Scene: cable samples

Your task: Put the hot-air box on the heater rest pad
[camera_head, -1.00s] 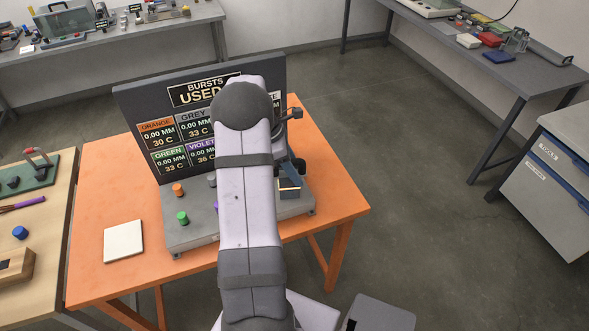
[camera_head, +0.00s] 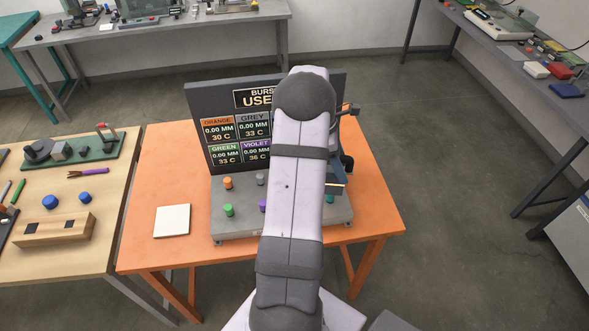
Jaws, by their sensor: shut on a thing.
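The hot-air box (camera_head: 335,187) shows as a small dark box with a bright orange-yellow edge, just right of my arm over the grey console. My arm hides much of it. My gripper (camera_head: 342,170) is mostly hidden behind my arm; a dark part shows at the arm's right side, above the box. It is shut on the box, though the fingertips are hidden. Whether the box touches the console cannot be told. A pale square pad (camera_head: 172,221), apparently the heater rest pad, lies bare on the orange table left of the console.
The grey console (camera_head: 233,229) carries several coloured knobs. The dark readout board (camera_head: 200,105) stands upright behind it. The orange table (camera_head: 155,180) is clear around the pad. A wooden bench (camera_head: 105,205) with tools and blocks stands to the left.

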